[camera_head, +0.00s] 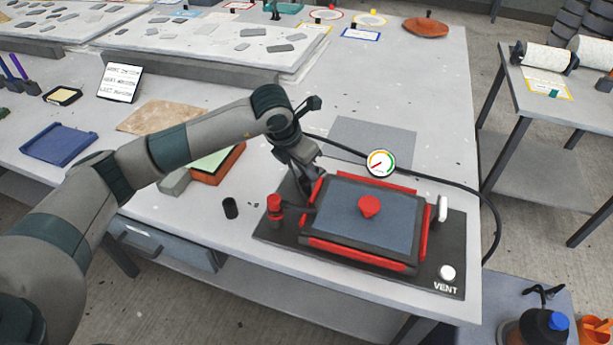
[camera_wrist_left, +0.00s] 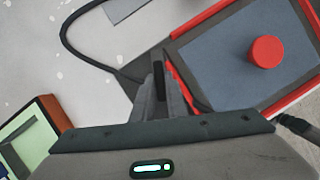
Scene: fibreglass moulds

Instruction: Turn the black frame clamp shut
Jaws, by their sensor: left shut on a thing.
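A red frame (camera_head: 362,255) with a blue-grey panel (camera_head: 340,215) and a red knob (camera_head: 369,206) lies on a black base plate (camera_head: 275,235). My left gripper (camera_head: 308,182) reaches down at the frame's far left corner. In the left wrist view the fingers (camera_wrist_left: 159,92) are shut on a dark upright piece, which I take to be the black frame clamp (camera_wrist_left: 158,70). The clamp is mostly hidden by the fingers, and how far it is turned cannot be told. The frame also shows in the left wrist view (camera_wrist_left: 210,18). My right gripper is out of view.
A red-topped clamp (camera_head: 274,203) stands at the frame's left and a white handle (camera_head: 442,208) at its right. A round gauge (camera_head: 381,163) with a black hose is behind. A small black cup (camera_head: 230,208) and an orange box (camera_head: 228,165) stand left.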

